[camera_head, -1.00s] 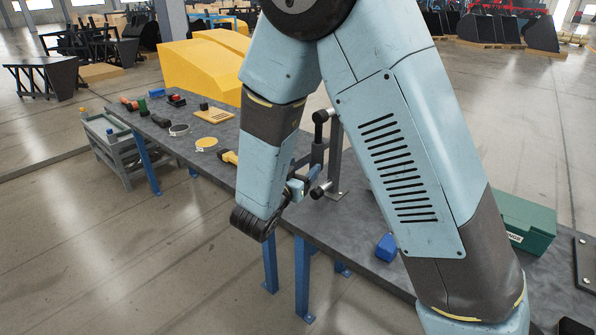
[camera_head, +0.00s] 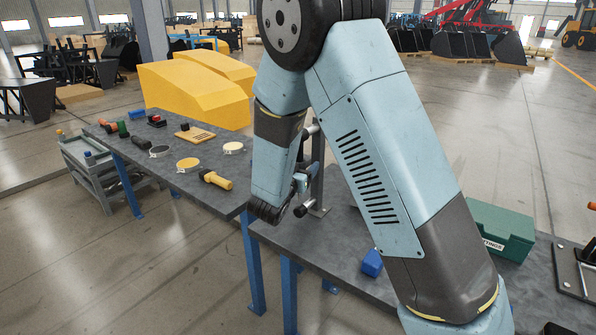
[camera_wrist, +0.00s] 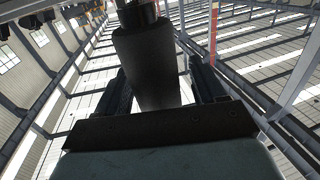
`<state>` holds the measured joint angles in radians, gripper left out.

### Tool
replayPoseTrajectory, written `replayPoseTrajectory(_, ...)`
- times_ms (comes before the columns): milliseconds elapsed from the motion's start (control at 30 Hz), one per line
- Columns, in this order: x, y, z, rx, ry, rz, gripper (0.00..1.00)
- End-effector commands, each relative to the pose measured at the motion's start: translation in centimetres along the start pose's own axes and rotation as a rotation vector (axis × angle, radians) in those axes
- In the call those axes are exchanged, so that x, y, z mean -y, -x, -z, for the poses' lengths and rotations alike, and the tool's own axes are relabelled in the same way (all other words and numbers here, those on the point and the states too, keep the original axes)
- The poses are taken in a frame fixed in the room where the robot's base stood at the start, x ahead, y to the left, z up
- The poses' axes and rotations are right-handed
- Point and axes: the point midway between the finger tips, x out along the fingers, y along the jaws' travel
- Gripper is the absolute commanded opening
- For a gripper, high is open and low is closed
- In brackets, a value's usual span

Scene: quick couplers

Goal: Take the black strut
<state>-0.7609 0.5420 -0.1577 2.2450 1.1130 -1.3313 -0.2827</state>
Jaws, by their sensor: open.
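In the wrist view a thick black cylinder, which looks like the black strut (camera_wrist: 146,66), stands between the two fingers of my gripper (camera_wrist: 162,88). The fingers are apart, one on each side of it; I cannot tell whether either touches it. In the head view my gripper (camera_head: 306,176) is small and partly behind my arm, close to a grey upright stand (camera_head: 318,182). The stand has two pegs with pale ends, one high and one low. The strut is mostly hidden there by my arm.
The grey workbench (camera_head: 345,235) carries a blue block (camera_head: 372,263) and a green case (camera_head: 500,230) to the right. To the left lie a yellow-and-black tool (camera_head: 215,180), round discs (camera_head: 188,163) and several small parts. A grey cart (camera_head: 90,170) stands at the far left.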

Motion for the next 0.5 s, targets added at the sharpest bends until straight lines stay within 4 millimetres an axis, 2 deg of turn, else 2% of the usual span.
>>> replayPoseTrajectory(267,0.02,-0.1,0.0,0.0,0.0,0.0,0.69)
replayPoseTrajectory(500,0.03,-0.08,0.0,0.0,0.0,0.001,0.47)
